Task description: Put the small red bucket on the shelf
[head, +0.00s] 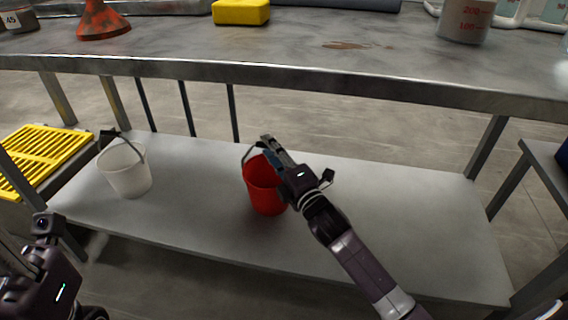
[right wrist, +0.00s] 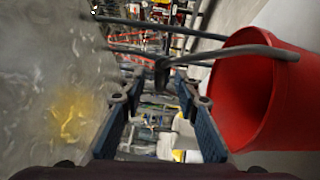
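The small red bucket (head: 262,192) is upright over the grey lower shelf (head: 400,210) under the metal table; I cannot tell whether its base touches the shelf. My right gripper (head: 268,145) is at the bucket's rim and handle, hiding part of its right side. In the right wrist view the red bucket (right wrist: 255,95) is at the right, and its dark handle crosses in front of the fingertips. The right gripper (right wrist: 158,92) shows a gap between its fingers there, so it is open. My left gripper (head: 45,275) is partly in view at the lower left; its fingers are hidden.
A white bucket (head: 125,170) stands on the shelf at the left. The shelf's right part is clear. The tabletop (head: 300,40) above holds a yellow sponge-like block (head: 240,12), an orange funnel (head: 102,22) and a measuring beaker (head: 466,20). Table legs (head: 487,150) flank the shelf.

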